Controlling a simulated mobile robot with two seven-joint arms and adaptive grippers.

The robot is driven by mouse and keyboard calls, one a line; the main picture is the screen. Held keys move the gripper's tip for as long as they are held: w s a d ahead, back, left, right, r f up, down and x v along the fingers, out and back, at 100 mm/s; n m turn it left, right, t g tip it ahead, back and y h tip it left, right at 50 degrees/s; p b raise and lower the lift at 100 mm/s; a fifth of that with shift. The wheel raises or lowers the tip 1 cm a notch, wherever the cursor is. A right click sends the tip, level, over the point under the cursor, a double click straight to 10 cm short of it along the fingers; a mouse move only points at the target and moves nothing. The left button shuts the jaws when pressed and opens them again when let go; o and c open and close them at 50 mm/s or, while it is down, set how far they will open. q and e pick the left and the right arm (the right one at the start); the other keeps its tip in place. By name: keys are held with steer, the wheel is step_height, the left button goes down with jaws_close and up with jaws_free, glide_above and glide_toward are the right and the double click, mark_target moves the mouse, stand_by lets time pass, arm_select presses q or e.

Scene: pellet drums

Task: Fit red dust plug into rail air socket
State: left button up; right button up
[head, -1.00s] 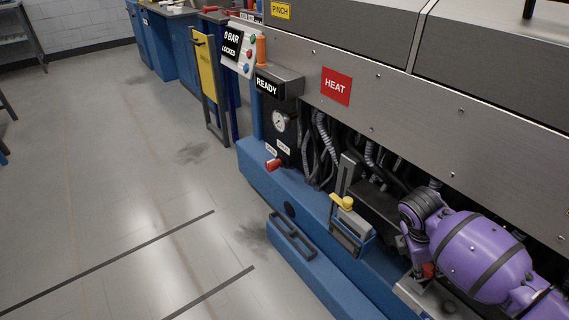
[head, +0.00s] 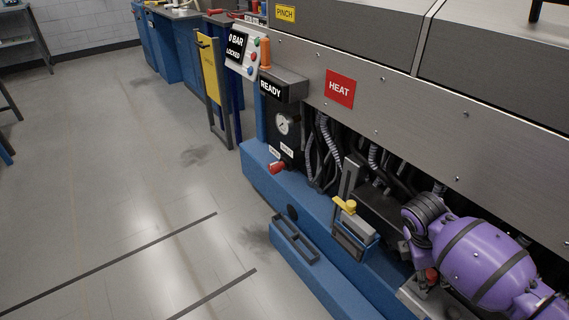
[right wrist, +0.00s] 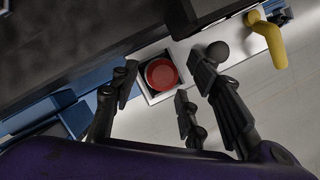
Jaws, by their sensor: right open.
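The red dust plug (right wrist: 162,74) is a round red cap in a dark square recess on a pale plate in the right wrist view. In the head view, the red plug (head: 431,274) shows small beside my right gripper (head: 422,268). My right gripper (right wrist: 163,88) is open, with its dark fingers on either side of the plug. I cannot tell whether they touch it. A dark round opening (head: 291,211) on the blue rail (head: 262,181) looks like the air socket, and nothing red is in it. My left gripper is out of view.
A red knob (head: 277,167) sits under the gauge (head: 283,124). A yellow bent handle (right wrist: 270,38) stands near the plug's plate. The floor at left is mostly clear.

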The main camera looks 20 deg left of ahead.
steer(key=p+v, duration=0.3)
steer(key=v, duration=0.8)
steer(key=shift+r, duration=0.35)
